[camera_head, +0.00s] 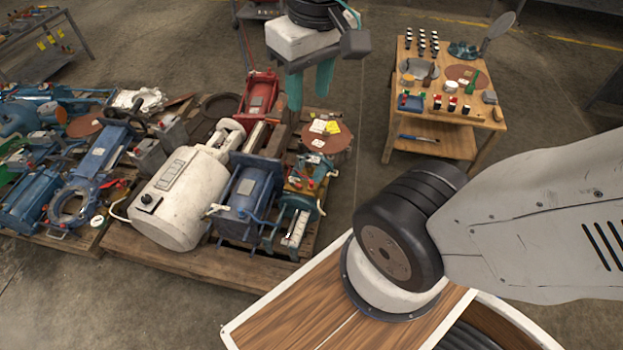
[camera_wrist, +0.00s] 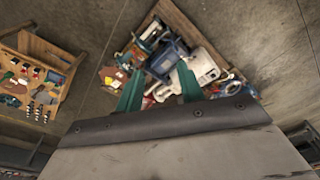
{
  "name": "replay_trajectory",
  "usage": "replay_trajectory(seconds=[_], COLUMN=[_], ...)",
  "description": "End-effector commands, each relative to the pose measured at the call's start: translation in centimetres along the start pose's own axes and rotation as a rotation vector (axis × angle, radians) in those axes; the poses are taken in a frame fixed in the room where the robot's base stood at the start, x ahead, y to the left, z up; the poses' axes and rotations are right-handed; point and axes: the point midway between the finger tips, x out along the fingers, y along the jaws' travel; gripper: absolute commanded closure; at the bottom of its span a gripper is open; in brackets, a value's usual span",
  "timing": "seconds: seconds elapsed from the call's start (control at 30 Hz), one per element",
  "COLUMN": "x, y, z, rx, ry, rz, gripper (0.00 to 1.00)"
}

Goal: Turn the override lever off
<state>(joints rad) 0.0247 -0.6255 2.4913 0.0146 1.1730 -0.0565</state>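My gripper (camera_head: 308,100) hangs at the top of the head view, its two green fingers apart with nothing between them. In the wrist view the open fingers (camera_wrist: 161,68) point down toward a loaded pallet well below. That pallet (camera_head: 170,262) holds a white cylindrical tank (camera_head: 178,200), a blue machine (camera_head: 246,200), a red machine (camera_head: 259,92) and a small teal device (camera_head: 297,222). I cannot pick out the override lever for certain among these parts; they are too small or partly hidden.
A second pallet (camera_head: 88,240) with blue machinery stands at the left. A wooden table (camera_head: 398,140) with small bottles and tools stands at the upper right. A metal bench (camera_head: 28,30) is at the far left. Bare concrete floor lies between the pallet and the table.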

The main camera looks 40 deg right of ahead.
Motion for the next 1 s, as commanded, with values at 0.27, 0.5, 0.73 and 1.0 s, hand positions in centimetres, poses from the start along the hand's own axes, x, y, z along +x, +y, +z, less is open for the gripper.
replay_trajectory(seconds=[0.27,0.5,0.73,1.0], x=[3.6,10.5,20.4,35.2], y=[2.3,5.7,9.8,15.0], z=[-11.3,-20.4,-26.9,-30.7], rx=[-0.051,-0.09,-0.12,-0.149], ry=[-0.036,-0.053,-0.067,-0.083], rz=[-0.035,-0.063,-0.087,-0.107], gripper=[0.62,0.62,0.62,0.62])
